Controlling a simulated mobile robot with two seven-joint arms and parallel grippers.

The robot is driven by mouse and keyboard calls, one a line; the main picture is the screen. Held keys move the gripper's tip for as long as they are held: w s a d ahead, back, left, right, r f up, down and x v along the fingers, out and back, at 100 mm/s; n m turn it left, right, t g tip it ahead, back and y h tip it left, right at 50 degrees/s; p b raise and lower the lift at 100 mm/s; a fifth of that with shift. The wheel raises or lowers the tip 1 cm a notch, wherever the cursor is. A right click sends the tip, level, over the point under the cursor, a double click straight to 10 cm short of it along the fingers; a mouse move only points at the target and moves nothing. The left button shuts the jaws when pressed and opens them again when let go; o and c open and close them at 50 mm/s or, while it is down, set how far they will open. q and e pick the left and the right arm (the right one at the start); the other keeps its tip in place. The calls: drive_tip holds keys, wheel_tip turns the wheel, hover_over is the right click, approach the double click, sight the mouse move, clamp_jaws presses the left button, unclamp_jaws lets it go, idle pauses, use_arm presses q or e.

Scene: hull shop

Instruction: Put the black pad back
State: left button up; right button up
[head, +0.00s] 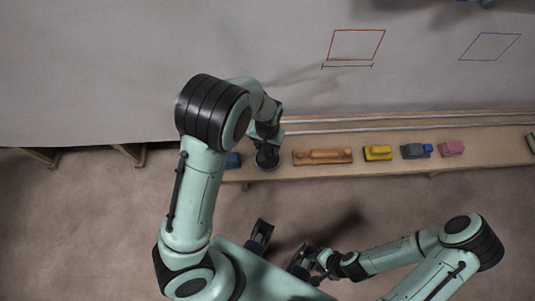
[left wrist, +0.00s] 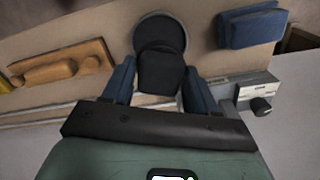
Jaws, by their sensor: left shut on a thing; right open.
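The black pad (head: 267,157) is a dark round disc with a block-like grip on top. It is over the wooden bench (head: 290,172), towards the bench's left end. My left gripper (head: 268,138) is shut on its grip from above. In the left wrist view the two blue fingers (left wrist: 159,70) flank the grip, and the pad's disc (left wrist: 165,27) shows beyond it against the wood. I cannot tell whether the disc touches the bench. My right gripper (head: 303,260) is open and empty, low in the head view and away from the bench.
A blue block (head: 233,160) lies just left of the pad. To its right are a long brown block (head: 322,156), a yellow block (head: 377,152), a grey-blue block (head: 416,151) and a pink block (head: 451,148). The grey surface behind carries a red outline (head: 356,59) and a blue one.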

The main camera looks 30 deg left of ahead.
use_arm(q)
wheel_tip(320, 180, down, 6)
drive_tip(key=shift+f+b, duration=0.25)
drive_tip(key=shift+b, duration=0.4)
drive_tip(key=o, duration=1)
wheel_tip(320, 180, up, 12)
drive_tip(key=p, duration=0.3)
drive_tip(key=shift+r, duration=0.1)
